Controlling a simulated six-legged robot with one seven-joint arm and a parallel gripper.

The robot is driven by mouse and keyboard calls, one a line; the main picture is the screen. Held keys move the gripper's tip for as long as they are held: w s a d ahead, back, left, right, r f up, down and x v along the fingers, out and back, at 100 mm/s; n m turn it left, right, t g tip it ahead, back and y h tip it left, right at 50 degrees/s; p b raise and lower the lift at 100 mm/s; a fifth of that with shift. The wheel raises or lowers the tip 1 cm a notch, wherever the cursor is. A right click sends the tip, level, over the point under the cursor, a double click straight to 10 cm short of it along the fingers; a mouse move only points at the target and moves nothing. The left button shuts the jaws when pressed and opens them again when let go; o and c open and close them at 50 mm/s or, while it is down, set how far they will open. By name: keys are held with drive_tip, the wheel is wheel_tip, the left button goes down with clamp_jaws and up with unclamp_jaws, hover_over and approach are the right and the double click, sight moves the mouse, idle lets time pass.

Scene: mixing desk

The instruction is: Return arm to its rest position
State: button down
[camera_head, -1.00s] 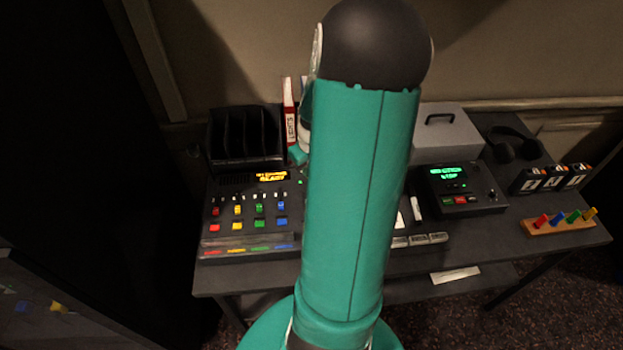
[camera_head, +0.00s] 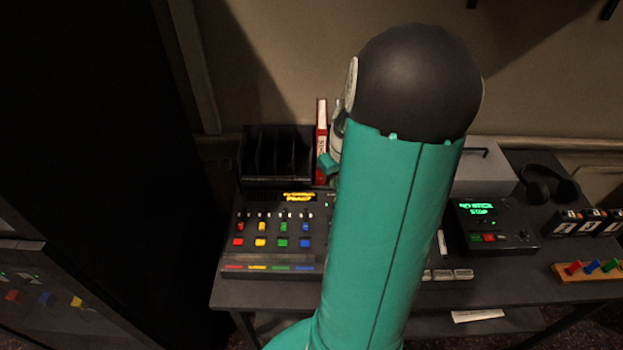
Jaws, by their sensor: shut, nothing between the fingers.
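My arm, a thick teal link with a large black rounded joint at its top, rises through the middle of the camera_head view and covers the centre of the desk. A small teal and pale part of my arm shows just left of the link, beside the red binder. My gripper's fingers are not visible; the arm hides whatever lies behind it.
The desk (camera_head: 240,292) holds a mixer (camera_head: 270,241) with coloured buttons, a black rack (camera_head: 275,157), a red binder (camera_head: 321,140), a green-lit device (camera_head: 492,227), a grey box (camera_head: 484,172), headphones (camera_head: 550,184) and a wooden peg block (camera_head: 595,273). A dark panel (camera_head: 40,285) stands at left.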

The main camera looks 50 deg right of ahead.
drive_tip(key=w+a+r+n+h, duration=0.1)
drive_tip(key=w+a+r, duration=0.1)
drive_tip(key=a+r, duration=0.55)
drive_tip(key=w+a+r+n, duration=0.1)
drive_tip(key=w+a+r, duration=0.25)
drive_tip(key=a, duration=0.65)
drive_tip(key=s+a+r+n+t, duration=0.1)
drive_tip(key=s+a+r, duration=0.3)
drive_tip(key=a, duration=0.5)
drive_tip(key=s+a+r+t+y, duration=0.1)
drive_tip(key=s+a+r, duration=0.3)
drive_tip(key=a, duration=0.5)
drive_tip(key=shift+a+n+t+y, duration=0.2)
drive_tip(key=shift+n+t+y, duration=0.15)
drive_tip(key=shift+t, duration=0.55)
